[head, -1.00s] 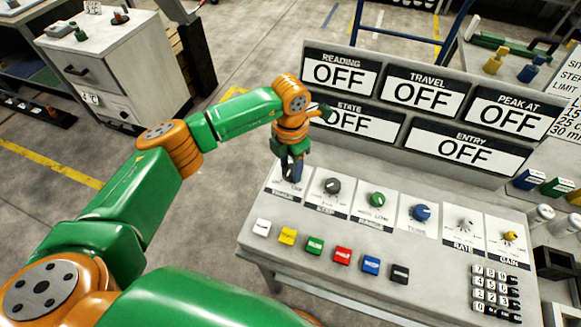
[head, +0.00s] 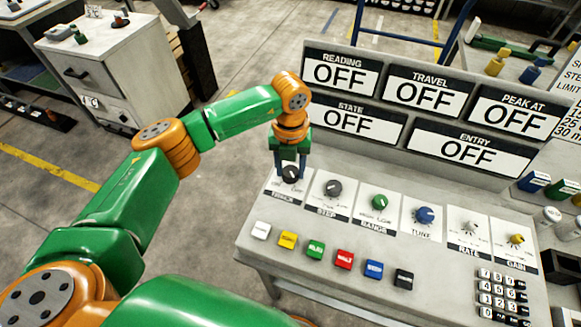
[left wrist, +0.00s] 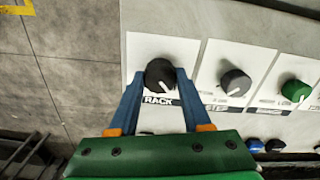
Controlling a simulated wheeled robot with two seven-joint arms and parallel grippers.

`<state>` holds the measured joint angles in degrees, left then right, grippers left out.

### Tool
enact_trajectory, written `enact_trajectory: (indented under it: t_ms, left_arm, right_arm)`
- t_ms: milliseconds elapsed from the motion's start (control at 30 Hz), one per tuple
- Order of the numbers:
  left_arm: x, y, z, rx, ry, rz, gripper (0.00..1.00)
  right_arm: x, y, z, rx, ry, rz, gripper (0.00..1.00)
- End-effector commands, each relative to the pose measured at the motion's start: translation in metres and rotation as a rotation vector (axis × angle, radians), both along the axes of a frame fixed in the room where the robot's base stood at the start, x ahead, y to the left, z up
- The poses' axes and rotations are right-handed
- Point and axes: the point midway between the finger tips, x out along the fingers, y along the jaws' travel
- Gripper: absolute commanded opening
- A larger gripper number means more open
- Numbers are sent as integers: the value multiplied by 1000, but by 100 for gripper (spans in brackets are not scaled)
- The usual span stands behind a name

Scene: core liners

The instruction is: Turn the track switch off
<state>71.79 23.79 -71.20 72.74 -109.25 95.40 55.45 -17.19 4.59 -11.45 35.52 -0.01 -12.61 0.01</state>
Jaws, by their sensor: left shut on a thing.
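The track switch (head: 290,173) is a dark round knob at the left end of the console's knob row, on a white plate with a partly hidden label. In the left wrist view the knob (left wrist: 160,74) has a white mark pointing down and slightly right. My left gripper (head: 289,170) points down over it, with its two blue fingers on either side of the knob. In the left wrist view the fingers (left wrist: 160,80) are closed against its sides. My right gripper is not in view.
The step knob (head: 332,188) is just right of the held one, with more knobs beyond. Coloured buttons (head: 316,249) line the front. Display panels (head: 347,121) behind all read OFF. A keypad (head: 502,297) sits at the right.

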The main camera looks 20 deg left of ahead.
Motion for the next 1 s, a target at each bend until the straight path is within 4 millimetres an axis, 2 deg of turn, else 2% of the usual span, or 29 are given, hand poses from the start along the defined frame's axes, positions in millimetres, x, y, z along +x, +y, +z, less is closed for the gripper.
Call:
enact_trajectory:
  t_ms: [700,733,800,833,1000]
  left_arm:
    - [1,0,1,0,-3,68,0]
    - [1,0,1,0,-3,68,54]
    - [1,0,1,0,-3,68,72]
    - [1,0,1,0,-3,68,78]
    - [0,0,0,-1,-1,67,78]
  right_arm:
    - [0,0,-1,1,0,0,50]
    - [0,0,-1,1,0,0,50]
    - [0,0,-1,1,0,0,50]
    - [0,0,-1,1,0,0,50]
    - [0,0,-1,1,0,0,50]
